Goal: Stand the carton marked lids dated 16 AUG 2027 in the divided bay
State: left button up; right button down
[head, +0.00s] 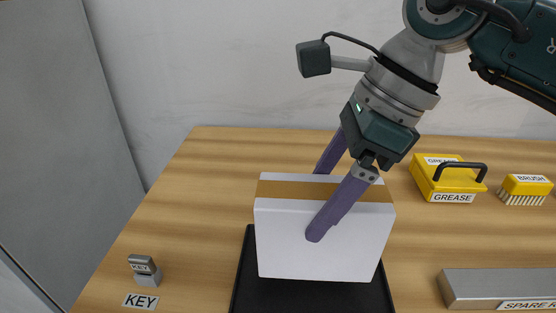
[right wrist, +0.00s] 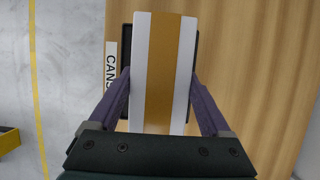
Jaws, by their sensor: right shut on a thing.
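A white carton (head: 322,248) with a brown tape stripe along its top is upright in my right gripper (head: 324,196). One purple finger lies across its front face and the other goes behind it. In the right wrist view the fingers press its two sides, and its taped top (right wrist: 158,60) faces the camera. No date or lids marking shows on the faces in view. The carton is over a black tray (head: 246,275); I cannot tell whether it touches it. My left gripper and the divided bay are not in view.
A CANS label (right wrist: 111,65) lies beside the tray in the right wrist view. A key block (head: 145,270), a yellow grease box (head: 450,180), a yellow brush (head: 525,188) and a grey spare box (head: 500,284) stand on the wooden table. The table's left back is clear.

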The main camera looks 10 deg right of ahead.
jog(key=shift+f, duration=1.55)
jog(key=shift+f, duration=0.15)
grip_release()
